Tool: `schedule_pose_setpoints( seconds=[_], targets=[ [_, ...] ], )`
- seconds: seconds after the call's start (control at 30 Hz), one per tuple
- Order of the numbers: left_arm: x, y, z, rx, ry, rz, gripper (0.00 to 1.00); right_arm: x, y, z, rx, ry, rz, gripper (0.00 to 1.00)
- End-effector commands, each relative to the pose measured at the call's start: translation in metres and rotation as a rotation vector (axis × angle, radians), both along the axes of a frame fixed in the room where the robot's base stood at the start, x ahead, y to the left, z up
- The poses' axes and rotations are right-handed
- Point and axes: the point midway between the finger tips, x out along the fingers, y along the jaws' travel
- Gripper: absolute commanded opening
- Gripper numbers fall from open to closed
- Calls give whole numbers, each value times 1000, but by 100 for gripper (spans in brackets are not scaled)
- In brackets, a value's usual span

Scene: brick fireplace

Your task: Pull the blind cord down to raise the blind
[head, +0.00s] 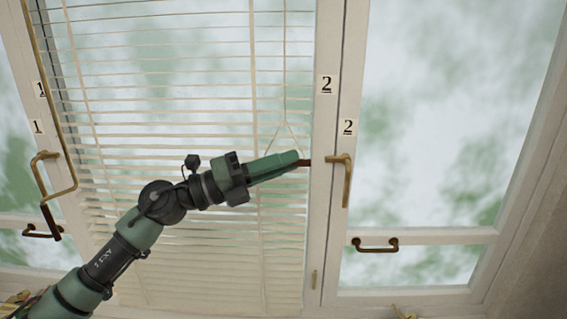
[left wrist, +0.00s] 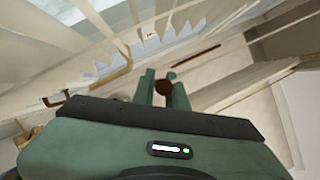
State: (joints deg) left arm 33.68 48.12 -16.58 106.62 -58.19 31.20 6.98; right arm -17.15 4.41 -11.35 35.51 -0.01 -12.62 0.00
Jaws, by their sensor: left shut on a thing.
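The pale slatted blind (head: 190,128) hangs over the middle window pane in the head view, its slats spread from the top to low down. The thin blind cord (head: 285,75) runs down its right side and splits into an inverted V above my left gripper (head: 302,161). A dark brown pull (head: 305,162) sticks out at the fingertips. In the left wrist view the brown pull (left wrist: 165,87) shows as a round end between the two green fingers (left wrist: 162,90). My left gripper is shut on it, in front of the blind's right edge. My right gripper is not in view.
A brass window handle (head: 346,178) on the frame stands just right of my left gripper's tips. A dark pull handle (head: 375,245) sits lower right. Another brass handle with a long rod (head: 62,180) is at left. Labels "1" and "2" mark the frames.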

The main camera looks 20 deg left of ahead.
Motion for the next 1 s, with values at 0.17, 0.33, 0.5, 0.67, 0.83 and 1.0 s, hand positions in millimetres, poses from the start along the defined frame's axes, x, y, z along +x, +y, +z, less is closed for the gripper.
schedule_pose_setpoints(
  seconds=[0.17,0.33,0.5,0.67,0.83,1.0],
  targets=[
    [0,0,0,-1,1,0,0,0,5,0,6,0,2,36],
    [0,0,0,-1,0,-2,0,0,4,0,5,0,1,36],
    [0,0,0,-1,0,-2,0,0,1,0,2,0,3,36],
    [0,0,0,-1,1,-2,0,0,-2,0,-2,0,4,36],
    [0,-1,0,-1,1,-2,0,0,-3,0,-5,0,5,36],
    [0,-1,0,-1,1,-2,0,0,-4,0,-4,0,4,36]
  ],
)
